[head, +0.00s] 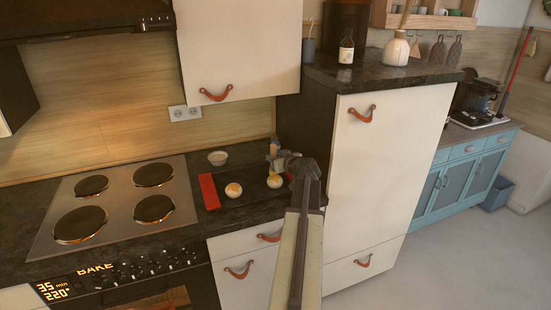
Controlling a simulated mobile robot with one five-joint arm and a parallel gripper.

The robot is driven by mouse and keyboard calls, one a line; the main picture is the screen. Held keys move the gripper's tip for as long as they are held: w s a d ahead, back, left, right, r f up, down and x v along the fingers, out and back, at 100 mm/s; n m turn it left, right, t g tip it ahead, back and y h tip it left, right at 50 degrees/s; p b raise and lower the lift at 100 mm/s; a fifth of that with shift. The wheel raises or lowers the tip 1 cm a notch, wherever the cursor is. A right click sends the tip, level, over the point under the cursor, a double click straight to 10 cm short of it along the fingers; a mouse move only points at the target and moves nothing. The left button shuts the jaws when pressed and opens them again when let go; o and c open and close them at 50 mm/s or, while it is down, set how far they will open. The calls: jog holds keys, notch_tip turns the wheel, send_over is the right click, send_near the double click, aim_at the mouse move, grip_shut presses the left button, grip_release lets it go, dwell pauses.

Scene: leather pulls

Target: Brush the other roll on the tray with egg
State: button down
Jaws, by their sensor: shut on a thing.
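A roll (233,190) with a yellow-orange patch on top sits on the dark tray (252,205) on the counter. A second roll (274,182), also with a yellowish top, is to its right, partly hidden by my arm and gripper. My gripper (277,160) is just above and behind this second roll. It is shut on what looks like the brush (274,146), whose tan and blue upper end sticks up. I cannot tell whether the bristles touch the roll. A small pale bowl (218,158) stands behind the tray, left of my gripper.
A red cloth or pad (209,192) lies at the tray's left. The stovetop (118,203) with several burners is farther left. A tall white cabinet (382,165) stands close on the right, and a wall cabinet (238,45) hangs above.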

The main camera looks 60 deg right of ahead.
aim_at(275, 145)
jog(key=shift+s+a, duration=0.1)
jog(key=shift+s, duration=0.1)
jog(key=shift+s+a, duration=0.15)
jog(key=shift+s, duration=0.15)
dwell(0.3)
notch_tip(275, 145, up, 6)
jog(key=p, duration=0.6)
jog(key=shift+r, duration=0.1)
